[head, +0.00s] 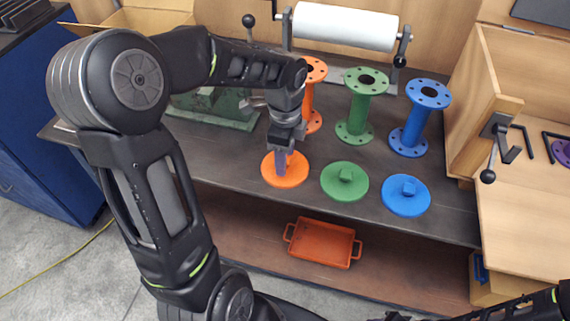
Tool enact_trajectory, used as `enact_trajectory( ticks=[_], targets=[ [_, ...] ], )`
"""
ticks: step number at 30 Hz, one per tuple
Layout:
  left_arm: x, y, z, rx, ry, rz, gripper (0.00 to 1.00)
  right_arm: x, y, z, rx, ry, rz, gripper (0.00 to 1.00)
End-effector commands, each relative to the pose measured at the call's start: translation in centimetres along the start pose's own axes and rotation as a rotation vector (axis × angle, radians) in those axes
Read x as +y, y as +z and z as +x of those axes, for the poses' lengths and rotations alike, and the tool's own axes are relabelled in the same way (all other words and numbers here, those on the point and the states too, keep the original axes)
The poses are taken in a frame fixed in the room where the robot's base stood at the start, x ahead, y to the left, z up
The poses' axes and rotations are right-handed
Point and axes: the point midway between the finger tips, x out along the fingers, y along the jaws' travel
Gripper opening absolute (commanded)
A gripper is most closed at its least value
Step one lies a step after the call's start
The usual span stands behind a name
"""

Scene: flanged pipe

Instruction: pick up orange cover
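The orange cover (270,174) is a round disc lying flat on the dark table. My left gripper (284,168) points down over it, its fingers at the cover's middle. The fingers overlap in this view and hide the cover's knob, so I cannot tell whether they grip it. The orange flanged pipe (314,72) stands upright behind, partly hidden by my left arm. My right gripper is not clearly in view; only part of my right arm shows at the bottom right.
A green cover (344,182) and a blue cover (406,196) lie to the right. Behind them stand a green pipe (359,108) and a blue pipe (418,120). An orange tray (322,244) sits on the lower shelf. A wooden box (487,95) stands at the right.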

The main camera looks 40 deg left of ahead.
Motion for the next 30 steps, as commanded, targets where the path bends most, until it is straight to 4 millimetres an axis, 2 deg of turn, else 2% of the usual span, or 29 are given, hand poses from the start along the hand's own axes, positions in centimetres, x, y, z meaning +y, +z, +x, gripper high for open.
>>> enact_trajectory(
  ticks=[14, 30],
  targets=[
    [0.0, -0.01, -0.05, 0.0, 0.0, 0.0, 0.51, 0.01, 0.01, 0.02, 0.0, 0.0, 0.0, 0.36],
    [0.0, -0.01, -0.06, 0.0, 0.0, 0.0, 0.08, 0.01, 0.01, 0.02, 0.0, 0.0, 0.0, 0.36]
  ],
)
